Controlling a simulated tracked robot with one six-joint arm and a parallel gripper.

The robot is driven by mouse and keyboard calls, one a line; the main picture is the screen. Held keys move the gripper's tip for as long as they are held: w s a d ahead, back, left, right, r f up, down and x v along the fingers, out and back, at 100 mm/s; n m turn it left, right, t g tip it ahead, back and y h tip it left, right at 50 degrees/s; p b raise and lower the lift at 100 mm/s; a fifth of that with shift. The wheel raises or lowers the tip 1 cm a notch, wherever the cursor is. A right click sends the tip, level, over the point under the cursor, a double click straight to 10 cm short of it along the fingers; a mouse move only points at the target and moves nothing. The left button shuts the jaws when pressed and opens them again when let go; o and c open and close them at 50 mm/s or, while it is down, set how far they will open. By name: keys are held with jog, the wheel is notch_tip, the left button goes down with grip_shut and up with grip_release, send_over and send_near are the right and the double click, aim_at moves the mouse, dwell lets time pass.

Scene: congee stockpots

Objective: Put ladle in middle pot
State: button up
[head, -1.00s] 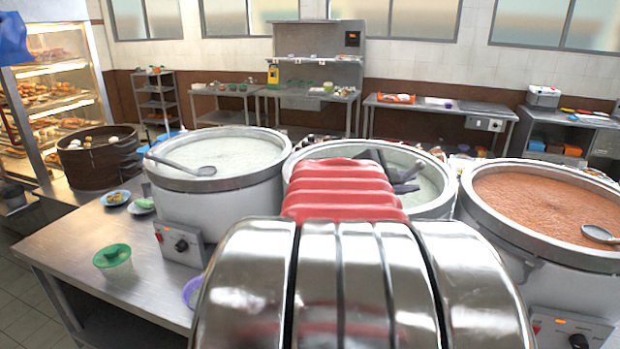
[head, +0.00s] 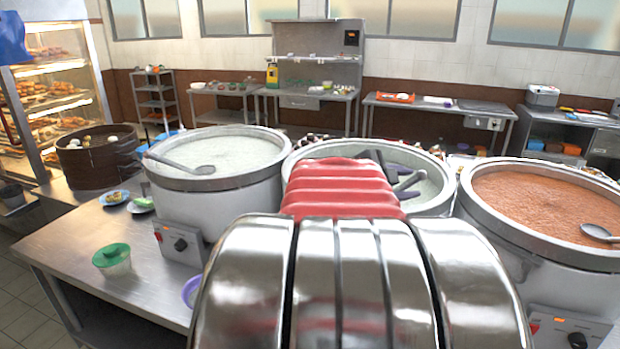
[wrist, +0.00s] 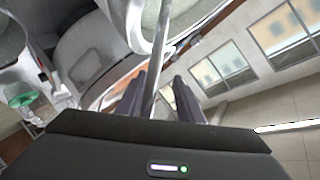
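The middle pot (head: 437,208) is a large steel pot of white congee, partly hidden behind my arm. My gripper (head: 384,162) is above its opening, with dark purple-grey fingers. A grey metal ladle (head: 411,181) shows beside the fingers, over the white congee. In the wrist view, my gripper (wrist: 160,76) has its two fingers apart. The ladle's thin handle (wrist: 157,62) runs up between them, nearer the left finger, with a gap on the right. I cannot tell how deep the ladle sits in the congee.
The left pot (head: 218,184) holds white congee and a ladle (head: 180,164). The right pot (head: 545,244) holds orange-brown congee and a ladle (head: 598,233). A green-lidded cup (head: 112,259) and small plates stand on the steel table (head: 95,240) at left. A dark steamer basket (head: 97,163) is behind.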

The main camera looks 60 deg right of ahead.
jog(key=shift+a, duration=0.1)
jog(key=v, duration=1.3)
jog(key=shift+a, duration=0.25)
jog(key=shift+w+r, duration=0.1)
jog(key=shift+r, duration=0.15)
